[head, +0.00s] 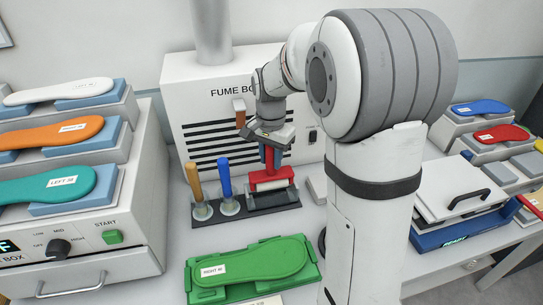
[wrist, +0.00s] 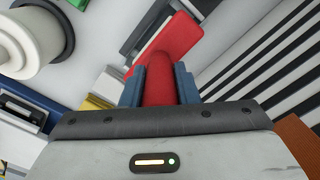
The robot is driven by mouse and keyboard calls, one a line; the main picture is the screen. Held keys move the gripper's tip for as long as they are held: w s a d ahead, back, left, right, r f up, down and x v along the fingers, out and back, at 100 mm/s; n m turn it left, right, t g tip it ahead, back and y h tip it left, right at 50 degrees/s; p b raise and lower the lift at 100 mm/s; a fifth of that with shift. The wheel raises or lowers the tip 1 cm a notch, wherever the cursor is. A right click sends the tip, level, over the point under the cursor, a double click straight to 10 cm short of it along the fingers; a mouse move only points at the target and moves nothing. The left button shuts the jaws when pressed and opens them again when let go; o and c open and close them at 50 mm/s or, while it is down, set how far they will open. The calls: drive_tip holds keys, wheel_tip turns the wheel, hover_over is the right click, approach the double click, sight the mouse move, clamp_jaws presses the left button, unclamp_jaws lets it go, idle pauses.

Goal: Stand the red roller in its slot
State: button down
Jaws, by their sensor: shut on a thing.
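The red roller (head: 268,179) is upright, its red head low at the right end of the dark tool rack (head: 210,218). My gripper (head: 269,152) is above it, shut on its handle. In the wrist view the red handle (wrist: 160,82) sits between the two blue fingertips of my gripper (wrist: 160,85). The head is over the dark slot part (head: 275,199) of the rack. I cannot tell whether it touches the slot or is just above it.
An orange-handled tool (head: 194,180) and a blue-handled tool (head: 225,178) stand in the rack just left of the roller. The fume box (head: 190,90) rises close behind. A green insole (head: 250,264) on its green block lies in front.

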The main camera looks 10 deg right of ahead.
sight(271, 170)
drive_tip(key=shift+f+b, duration=1.7)
drive_tip(key=shift+f, duration=0.85)
idle(1.4)
drive_tip(key=c, duration=1)
unclamp_jaws()
drive_tip(key=shift+c, duration=0.2)
drive_tip(key=shift+o, duration=0.5)
drive_tip(key=shift+o, duration=0.7)
drive_tip(key=shift+r, duration=0.15)
drive_tip(key=shift+r+p, duration=2.65)
drive_tip(key=shift+r, duration=0.75)
